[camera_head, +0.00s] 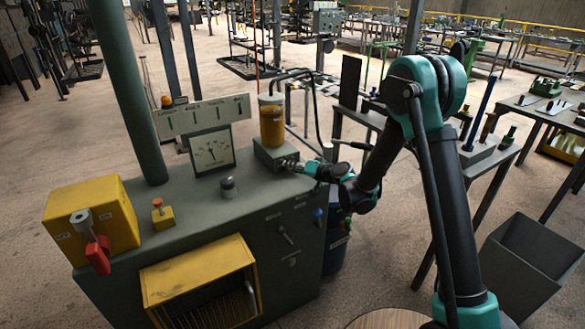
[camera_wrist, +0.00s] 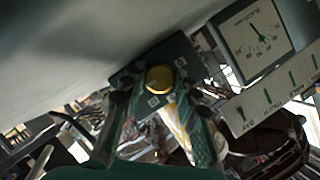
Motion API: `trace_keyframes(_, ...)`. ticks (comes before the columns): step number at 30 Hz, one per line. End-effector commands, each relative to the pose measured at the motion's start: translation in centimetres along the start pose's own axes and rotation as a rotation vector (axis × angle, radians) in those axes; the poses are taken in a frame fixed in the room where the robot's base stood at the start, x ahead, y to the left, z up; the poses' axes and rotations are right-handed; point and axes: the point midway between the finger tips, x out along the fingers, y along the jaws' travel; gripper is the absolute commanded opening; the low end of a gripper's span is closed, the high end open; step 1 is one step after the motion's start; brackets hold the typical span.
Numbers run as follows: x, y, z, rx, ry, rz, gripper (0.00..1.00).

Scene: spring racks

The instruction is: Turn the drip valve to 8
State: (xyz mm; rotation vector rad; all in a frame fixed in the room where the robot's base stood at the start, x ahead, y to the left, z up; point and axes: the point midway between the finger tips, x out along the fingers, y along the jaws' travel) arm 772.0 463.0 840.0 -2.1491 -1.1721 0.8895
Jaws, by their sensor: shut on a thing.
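The drip valve is a small round brass-yellow knob (camera_wrist: 158,79) on a dark block, seen end-on in the wrist view. Two small white labels sit beside it, too small to read. In the head view the grey valve block (camera_head: 272,152) stands under the amber oil reservoir (camera_head: 272,120) at the right end of the grey cabinet top. My gripper (camera_head: 291,164) reaches it from the right, its fingers (camera_wrist: 156,84) on either side of the knob and shut on it. The fingertips hide the knob in the head view, and I cannot tell its setting.
The cabinet top (camera_head: 215,215) also bears a dial gauge (camera_head: 212,152), a yellow box with a red lever (camera_head: 98,254) and a small yellow switch (camera_head: 162,214). A green post (camera_head: 126,90) rises at the left. A dark hose loops above my gripper.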

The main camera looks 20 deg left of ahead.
Motion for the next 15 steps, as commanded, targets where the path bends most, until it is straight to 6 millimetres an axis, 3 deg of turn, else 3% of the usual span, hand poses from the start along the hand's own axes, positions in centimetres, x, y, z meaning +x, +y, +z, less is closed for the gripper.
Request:
trace_keyframes(2,0.00,0.02,-0.01,-0.001,0.000,0.000,0.01)
trace_keyframes(3,0.00,0.02,-0.01,-0.001,0.000,0.001,0.31)
trace_keyframes(8,0.00,0.01,-0.01,-0.001,0.000,0.001,0.51)
trace_keyframes(15,-0.01,0.01,0.01,-0.001,0.000,0.001,0.51)
